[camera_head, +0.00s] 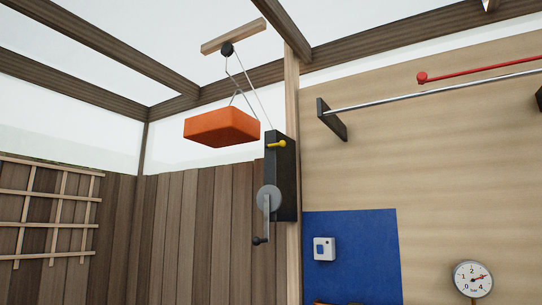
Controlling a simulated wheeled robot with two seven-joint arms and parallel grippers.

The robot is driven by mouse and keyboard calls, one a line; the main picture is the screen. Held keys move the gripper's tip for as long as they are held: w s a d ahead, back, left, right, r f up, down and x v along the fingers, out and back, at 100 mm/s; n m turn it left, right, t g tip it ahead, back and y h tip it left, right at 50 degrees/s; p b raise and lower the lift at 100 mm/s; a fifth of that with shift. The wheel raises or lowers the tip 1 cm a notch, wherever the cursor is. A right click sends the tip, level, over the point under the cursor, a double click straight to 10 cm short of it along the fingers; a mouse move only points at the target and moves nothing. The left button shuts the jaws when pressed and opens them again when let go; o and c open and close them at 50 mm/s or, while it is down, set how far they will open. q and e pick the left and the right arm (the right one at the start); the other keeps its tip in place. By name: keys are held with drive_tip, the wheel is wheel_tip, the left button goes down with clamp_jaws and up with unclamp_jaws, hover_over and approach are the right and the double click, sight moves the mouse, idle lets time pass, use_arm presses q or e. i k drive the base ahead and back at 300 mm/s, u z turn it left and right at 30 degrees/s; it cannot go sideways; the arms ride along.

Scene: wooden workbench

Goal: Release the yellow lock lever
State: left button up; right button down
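The yellow lock lever (277,144) is a short lever near the top of a dark upright winch box (283,180), fixed to a wooden post. It points roughly sideways. A grey round disc (268,198) with a crank handle (263,238) sits on the lower part of the box, the handle hanging down. An orange block (222,126) hangs in the air from a cord over a dark pulley (227,48) under a wooden beam. Neither of my grippers is in view.
A blue panel (352,265) with a white box (324,249) is at the lower right of the post. A gauge (473,279), a metal rail (440,91) and a red rod (480,70) are further right. A wooden trellis (50,210) leans at the left.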

sight(282, 143)
drive_tip(key=u, duration=0.35)
drive_tip(key=i, duration=1.2)
drive_tip(key=z, duration=0.3)
